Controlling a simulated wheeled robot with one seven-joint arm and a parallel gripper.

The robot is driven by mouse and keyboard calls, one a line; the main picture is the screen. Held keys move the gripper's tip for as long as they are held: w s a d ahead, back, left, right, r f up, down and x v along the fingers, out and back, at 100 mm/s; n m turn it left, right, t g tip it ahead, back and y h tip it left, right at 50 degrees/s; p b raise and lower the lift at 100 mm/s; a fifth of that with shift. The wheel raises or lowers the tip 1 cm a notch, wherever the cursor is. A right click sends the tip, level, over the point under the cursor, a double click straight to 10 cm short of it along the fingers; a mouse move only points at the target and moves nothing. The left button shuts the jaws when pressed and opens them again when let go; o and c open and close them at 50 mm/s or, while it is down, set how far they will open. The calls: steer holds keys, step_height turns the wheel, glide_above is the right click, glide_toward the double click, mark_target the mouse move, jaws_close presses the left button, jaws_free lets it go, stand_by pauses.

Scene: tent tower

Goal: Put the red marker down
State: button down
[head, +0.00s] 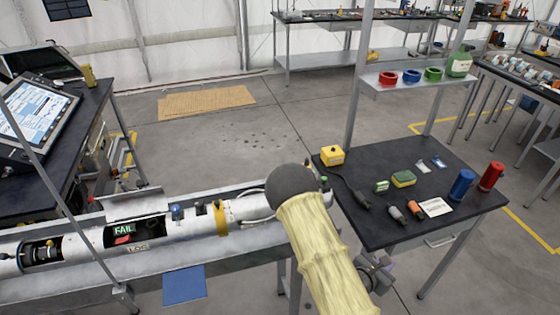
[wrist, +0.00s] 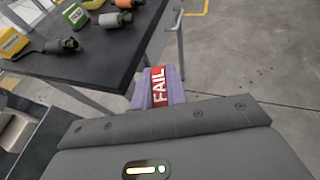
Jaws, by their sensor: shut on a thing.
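In the head view my gripper (head: 376,275) is at the near side of the right table, low and partly behind my arm; the marker cannot be made out there.
The right table (head: 380,160) holds a yellow box (head: 332,155), sponge (head: 403,178), several small tools, a white card (head: 436,207), a blue can (head: 462,185) and a red can (head: 491,176). A metal post and shelf (head: 415,82) rise behind it. Its middle has bare patches.

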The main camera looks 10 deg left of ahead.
steer(key=a+f+n+t+y, duration=0.2)
steer(key=a+f+n+y, duration=0.1)
steer(key=a+f, duration=0.5)
steer(key=shift+s+a+f+t, duration=0.2)
steer(key=shift+a+f+t, duration=0.15)
steer(key=shift+a, duration=0.65)
